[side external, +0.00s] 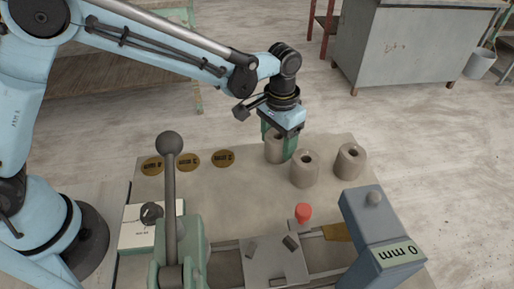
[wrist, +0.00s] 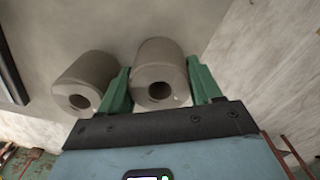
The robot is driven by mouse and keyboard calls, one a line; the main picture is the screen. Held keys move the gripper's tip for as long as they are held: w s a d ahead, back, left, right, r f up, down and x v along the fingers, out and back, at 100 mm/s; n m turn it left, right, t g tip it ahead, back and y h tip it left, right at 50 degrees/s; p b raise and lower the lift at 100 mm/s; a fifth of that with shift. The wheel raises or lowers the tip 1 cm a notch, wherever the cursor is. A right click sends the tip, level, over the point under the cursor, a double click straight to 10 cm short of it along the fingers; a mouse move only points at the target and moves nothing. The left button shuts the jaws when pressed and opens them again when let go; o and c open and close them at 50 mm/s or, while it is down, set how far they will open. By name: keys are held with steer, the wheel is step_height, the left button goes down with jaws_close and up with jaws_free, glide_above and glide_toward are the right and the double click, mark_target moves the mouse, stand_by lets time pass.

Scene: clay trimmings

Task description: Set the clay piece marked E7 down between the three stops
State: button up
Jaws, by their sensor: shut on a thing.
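My gripper (side external: 278,140) is shut on a grey-brown clay cylinder (side external: 274,150) with a hole in its end. In the wrist view the green fingers of my gripper (wrist: 161,86) lie on both sides of this clay piece (wrist: 160,58). I cannot tell whether it touches the board. No E7 mark is legible on it. A grey plate (side external: 272,268) at the front of the side view carries small dark blocks (side external: 290,243), which look like stops; I cannot make out all three.
Two similar clay cylinders (side external: 304,172) (side external: 350,161) stand nearby; one shows beside the held piece in the wrist view (wrist: 84,78). A ball-topped lever (side external: 170,195), a red knob (side external: 303,212) and a grey-blue post reading 0 mm (side external: 372,220) surround the plate. Brass discs (side external: 187,162) lie at left.

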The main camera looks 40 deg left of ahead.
mark_target(279, 140)
steer(key=r, duration=0.9)
steer(key=shift+s+d+r, duration=0.2)
steer(key=shift+r, duration=0.1)
steer(key=s+d+r+m, duration=0.1)
steer(key=s+d+m, duration=0.1)
steer(key=s+d, duration=0.7)
steer(key=s+d+r+m, duration=0.2)
steer(key=s+d+m, duration=0.15)
steer(key=s, duration=0.95)
steer(key=shift+n, duration=0.45)
steer(key=shift+w+d+f, duration=0.15)
steer(key=shift+f, duration=2.25)
steer(key=shift+w+d+f, duration=0.1)
steer(key=shift+f, duration=2.25)
steer(key=o, duration=1.3)
steer(key=shift+f, duration=0.1)
steer(key=shift+o, duration=0.2)
